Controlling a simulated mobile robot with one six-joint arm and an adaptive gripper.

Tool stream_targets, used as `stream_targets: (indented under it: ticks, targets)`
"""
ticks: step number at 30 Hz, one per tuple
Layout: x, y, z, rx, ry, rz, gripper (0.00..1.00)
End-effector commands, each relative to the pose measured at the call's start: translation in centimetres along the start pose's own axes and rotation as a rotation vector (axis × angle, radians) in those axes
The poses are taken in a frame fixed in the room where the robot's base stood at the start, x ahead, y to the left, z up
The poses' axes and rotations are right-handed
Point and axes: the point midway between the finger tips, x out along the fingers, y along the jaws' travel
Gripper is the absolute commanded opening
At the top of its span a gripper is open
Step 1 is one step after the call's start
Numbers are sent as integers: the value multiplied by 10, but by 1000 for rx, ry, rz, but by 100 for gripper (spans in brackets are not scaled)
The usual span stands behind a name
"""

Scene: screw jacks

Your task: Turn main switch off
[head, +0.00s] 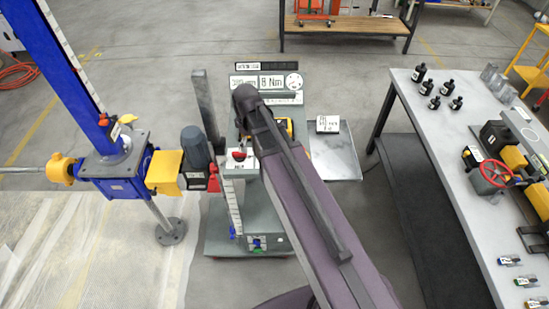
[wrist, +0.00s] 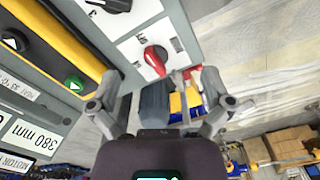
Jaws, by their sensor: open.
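The main switch (wrist: 156,60) is a red rotary knob on a white plate, on a grey panel in the wrist view. Its handle lies tilted, and the lettering beside it is too small to read. It also shows as a small red knob (head: 239,155) in the head view, left of my arm. My gripper (wrist: 160,78) is open, with one finger on each side of the picture. The knob appears between and beyond the fingertips, with no visible contact. In the head view my arm hides most of the gripper.
Beside the switch is a black knob (wrist: 108,5), and a yellow-edged box with a green button (wrist: 75,84) lies left. A blue screw-jack column (head: 70,70) with a grey motor (head: 197,147) stands left of the panel. A workbench (head: 440,130) stands right.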

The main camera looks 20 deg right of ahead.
Motion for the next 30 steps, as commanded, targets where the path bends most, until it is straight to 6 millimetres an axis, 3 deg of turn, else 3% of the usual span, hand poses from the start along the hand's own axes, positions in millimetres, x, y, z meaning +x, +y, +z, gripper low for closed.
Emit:
stream_targets:
  ticks: [30]
  targets:
    - [69, -27, 90, 734, -1, 0, 100]
